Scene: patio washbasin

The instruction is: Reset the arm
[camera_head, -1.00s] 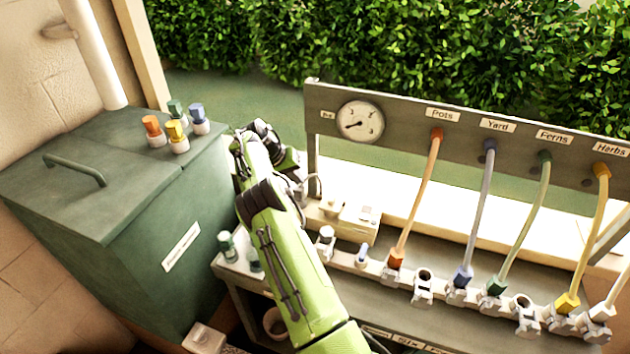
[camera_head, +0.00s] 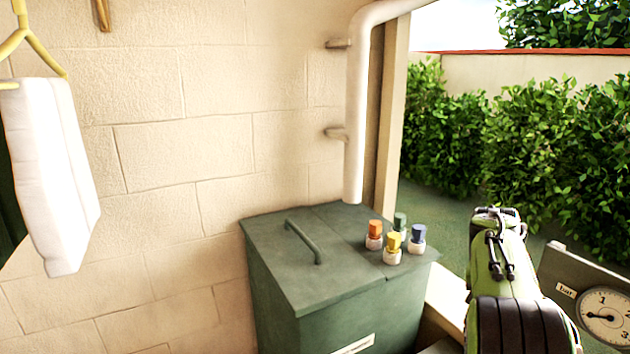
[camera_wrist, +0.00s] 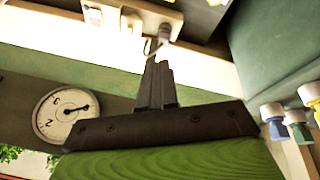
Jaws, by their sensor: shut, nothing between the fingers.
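My gripper (camera_wrist: 158,80) shows in the wrist view with its two dark fingers together and nothing between them. It points up the picture toward the pale bench fittings (camera_wrist: 135,18); whether it touches any of them is hard to tell, though it appears apart. In the head view my green arm stands at the lower right, beside the green box, and the fingers cannot be made out there.
The green lidded box (camera_head: 290,275) stands against the wall, with several coloured-cap fittings (camera_head: 393,248) on its lid. A round gauge (camera_head: 604,316) is right of my arm; it also shows in the wrist view (camera_wrist: 63,115). A white towel (camera_head: 50,170) hangs at left.

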